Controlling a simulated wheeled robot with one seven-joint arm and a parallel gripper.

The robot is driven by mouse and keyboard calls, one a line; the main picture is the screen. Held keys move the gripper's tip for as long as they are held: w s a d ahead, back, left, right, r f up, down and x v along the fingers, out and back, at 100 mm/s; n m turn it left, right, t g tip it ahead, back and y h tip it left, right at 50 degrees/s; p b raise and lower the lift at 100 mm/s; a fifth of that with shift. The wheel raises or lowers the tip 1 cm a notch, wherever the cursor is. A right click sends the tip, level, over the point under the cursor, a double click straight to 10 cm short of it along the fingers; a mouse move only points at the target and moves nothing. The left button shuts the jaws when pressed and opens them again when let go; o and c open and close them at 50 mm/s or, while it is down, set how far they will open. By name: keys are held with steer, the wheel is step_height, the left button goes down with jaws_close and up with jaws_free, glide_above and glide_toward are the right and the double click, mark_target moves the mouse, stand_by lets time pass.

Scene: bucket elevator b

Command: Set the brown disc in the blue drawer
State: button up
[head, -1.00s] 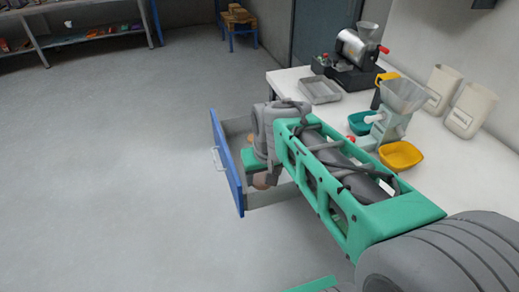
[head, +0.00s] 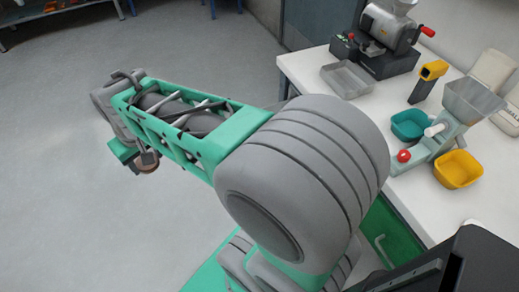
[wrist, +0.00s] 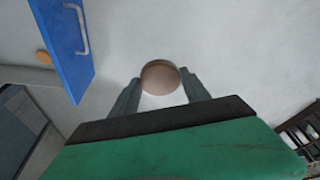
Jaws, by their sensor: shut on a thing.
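My gripper (head: 146,160) is shut on the brown disc (wrist: 160,80), which sits between the two fingertips in the wrist view. In the head view the disc (head: 147,165) shows just under the gripper, out over the grey floor. The blue drawer (wrist: 68,45) shows its front panel and silver handle at the upper left of the wrist view. The disc is apart from it, on the handle side of the panel. In the head view the drawer is hidden behind my arm.
A small orange round thing (wrist: 43,57) shows behind the blue panel. The white worktop (head: 430,205) at the right carries a grey tray (head: 347,79), a teal bowl (head: 408,124), a yellow bowl (head: 458,170) and machines. Open floor surrounds the gripper.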

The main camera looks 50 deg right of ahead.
steer(key=s+d+f+m+b, duration=0.2)
steer(key=d+f+m, duration=0.1)
steer(key=d, duration=0.5)
steer(key=s+d+f+m+g+h+b, duration=0.1)
steer(key=s+d+f+m+b, duration=0.2)
steer(key=d, duration=0.5)
steer(key=s+d+f+m+g+h+b, duration=0.1)
steer(key=s+d+f+m+b, duration=0.2)
steer(key=d+f+m, duration=0.2)
steer(key=shift+s+d+f+m, duration=0.1)
steer(key=shift+d+m, duration=0.9)
steer(key=shift+d, duration=0.85)
steer(key=s+d+f+m+g+b, duration=0.1)
steer(key=s+d+f+m+b, duration=0.25)
steer(key=s+d+m, duration=0.5)
steer(key=s+d+f+m+g+b, duration=0.2)
steer(key=s+d+f+m, duration=0.25)
steer(key=s, duration=0.75)
steer(key=shift+n, duration=0.5)
steer(key=w+d+f+b, duration=0.2)
steer(key=w+d+f, duration=0.8)
steer(key=shift+d+f, duration=0.1)
steer(key=shift+f, duration=1.4)
